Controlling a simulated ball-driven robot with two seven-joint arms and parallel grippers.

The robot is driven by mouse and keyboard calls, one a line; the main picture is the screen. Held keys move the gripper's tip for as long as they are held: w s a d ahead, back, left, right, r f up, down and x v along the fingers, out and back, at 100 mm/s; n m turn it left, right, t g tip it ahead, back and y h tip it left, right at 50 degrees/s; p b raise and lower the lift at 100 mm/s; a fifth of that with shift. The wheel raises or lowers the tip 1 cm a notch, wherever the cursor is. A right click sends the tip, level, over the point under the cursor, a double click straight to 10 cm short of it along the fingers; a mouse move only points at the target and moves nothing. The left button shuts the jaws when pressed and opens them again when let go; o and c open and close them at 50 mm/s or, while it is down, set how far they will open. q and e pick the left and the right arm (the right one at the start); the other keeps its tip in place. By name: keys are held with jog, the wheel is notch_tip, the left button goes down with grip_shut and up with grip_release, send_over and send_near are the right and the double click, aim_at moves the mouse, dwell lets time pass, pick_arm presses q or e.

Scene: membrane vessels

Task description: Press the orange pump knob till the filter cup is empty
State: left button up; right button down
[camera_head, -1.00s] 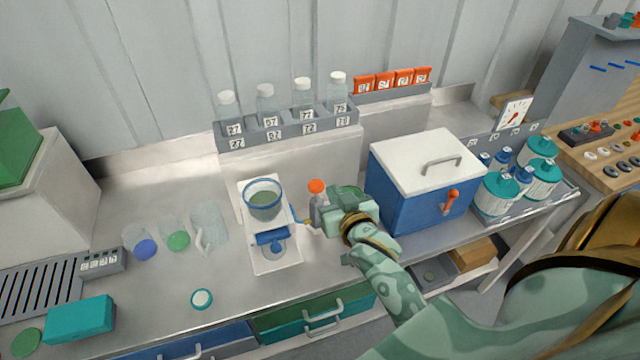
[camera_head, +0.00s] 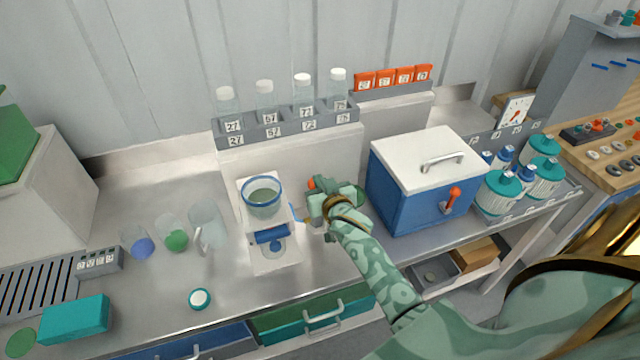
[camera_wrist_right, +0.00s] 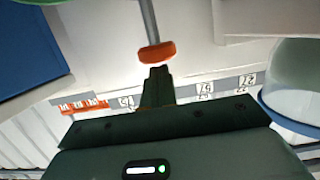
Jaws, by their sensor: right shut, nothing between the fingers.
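The filter cup (camera_head: 263,205) is a clear bowl with a blue rim on a white stand (camera_head: 270,262), and greenish liquid shows inside it. Its side also shows at the right of the right wrist view (camera_wrist_right: 295,85). The orange pump knob (camera_head: 311,184) is mostly hidden behind my right gripper (camera_head: 318,203) in the head view. In the right wrist view the knob (camera_wrist_right: 157,52) sits on a grey rod, and my shut, empty fingertips (camera_wrist_right: 159,73) are right at its top side. I cannot tell whether they touch. My left gripper is not in view.
A blue cooler box (camera_head: 425,185) with a white lid stands right of my right gripper. A rack of capped bottles (camera_head: 290,128) stands behind the cup. Clear vessels (camera_head: 206,222) stand to the left.

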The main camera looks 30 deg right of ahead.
dwell(0.3)
notch_tip(320, 180, down, 5)
jog(key=b, duration=0.3)
jog(key=shift+s+r, duration=0.1)
jog(key=s+a+r+p, duration=0.2)
jog(key=s+r+p, duration=0.3)
jog(key=s, duration=0.4)
jog(key=shift+a+r, duration=0.15)
jog(key=shift+r, duration=0.7)
jog(key=shift+s, duration=0.1)
dwell(0.4)
